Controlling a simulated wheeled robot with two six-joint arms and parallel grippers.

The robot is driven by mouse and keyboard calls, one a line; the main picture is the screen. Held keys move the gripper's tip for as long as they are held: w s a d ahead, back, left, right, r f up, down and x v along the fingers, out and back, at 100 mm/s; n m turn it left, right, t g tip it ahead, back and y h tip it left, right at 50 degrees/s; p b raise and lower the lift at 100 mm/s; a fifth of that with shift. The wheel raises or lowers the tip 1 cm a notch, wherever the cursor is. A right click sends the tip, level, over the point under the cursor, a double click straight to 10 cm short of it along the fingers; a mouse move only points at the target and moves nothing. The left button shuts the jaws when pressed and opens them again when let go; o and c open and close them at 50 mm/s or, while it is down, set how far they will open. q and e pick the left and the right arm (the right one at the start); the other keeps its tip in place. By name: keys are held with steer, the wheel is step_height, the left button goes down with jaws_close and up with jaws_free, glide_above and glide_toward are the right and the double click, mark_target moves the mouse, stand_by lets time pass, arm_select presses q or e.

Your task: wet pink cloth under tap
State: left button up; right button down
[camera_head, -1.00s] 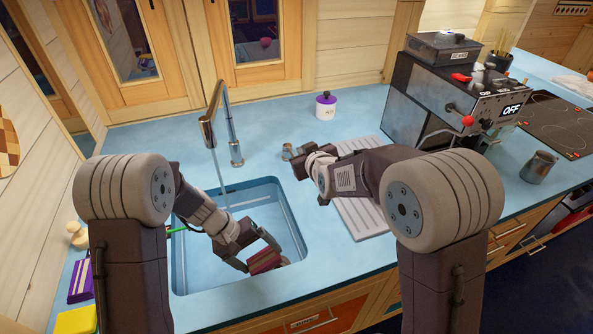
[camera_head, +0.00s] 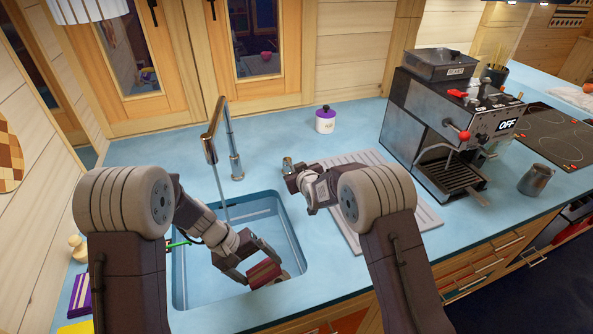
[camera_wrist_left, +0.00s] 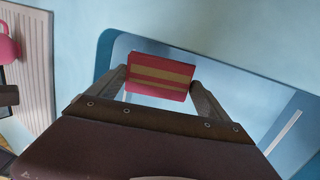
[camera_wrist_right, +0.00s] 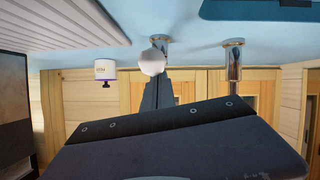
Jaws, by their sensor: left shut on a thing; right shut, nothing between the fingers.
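The pink cloth (camera_head: 264,271), a folded pad with tan stripes, is held in my left gripper (camera_head: 250,268) inside the sink (camera_head: 290,222). The left wrist view shows the cloth (camera_wrist_left: 160,76) between both fingers. The tap (camera_head: 213,141) stands behind the sink, and a thin stream of water (camera_head: 221,190) seems to fall from its spout. The stream's lower end is hidden behind my left arm, so I cannot tell whether it touches the cloth. My right gripper (camera_head: 294,176) is shut and empty beside a small metal knob (camera_head: 288,163); the right wrist view shows this knob (camera_wrist_right: 153,61) at the fingertips.
A ribbed drainboard (camera_head: 428,215) lies right of the sink. A white jar (camera_head: 325,121) stands at the back. A coffee machine (camera_head: 428,118) is at the right. A purple cloth (camera_head: 80,293) and a yellow thing (camera_head: 76,327) lie left of the sink.

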mark_target(256, 271)
steer(key=shift+d+f, duration=0.1)
steer(key=shift+f, duration=0.25)
arm_select(q)
step_height(256, 271, down, 3)
steer(key=b, duration=0.3)
steer(key=shift+f, duration=0.1)
arm_select(e)
steer(key=shift+s+d+f, duration=0.1)
steer(key=shift+s+f, duration=0.1)
steer(key=shift+f, duration=0.35)
steer(key=shift+s+f, duration=0.2)
steer(key=shift+f, duration=0.35)
arm_select(q)
steer(key=shift+s+r, duration=0.1)
steer(key=shift+r, duration=0.1)
arm_select(e)
steer(key=shift+r, duration=0.1)
steer(key=shift+s, duration=0.1)
